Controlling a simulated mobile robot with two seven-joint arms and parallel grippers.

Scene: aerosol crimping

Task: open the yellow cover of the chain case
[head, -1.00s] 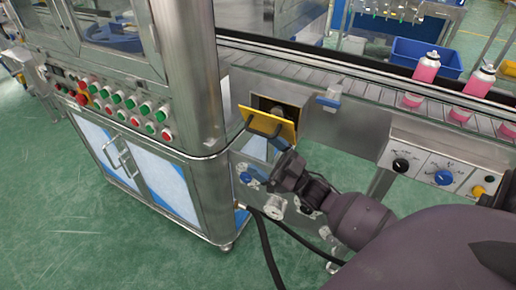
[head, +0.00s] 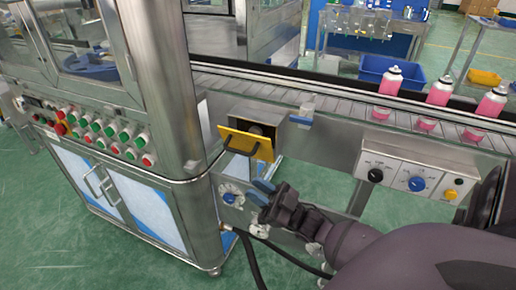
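The yellow cover (head: 238,144) of the chain case (head: 288,133) is a flat plate with a dark handle. It stands tilted outward, away from the case, on the conveyor's side. The case's dark inside shows above and behind the cover. My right gripper (head: 262,191) is below the cover and a little to its right, apart from it. Its two blue-tipped fingers show with a small gap and nothing between them, so it looks open. My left gripper is not in view.
A steel machine cabinet with red and green buttons (head: 110,140) stands to the left. A control box with knobs (head: 405,178) is on the right. Pink cans (head: 438,92) stand on the conveyor (head: 340,105). A steel rail and dark hoses (head: 252,262) are near my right arm.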

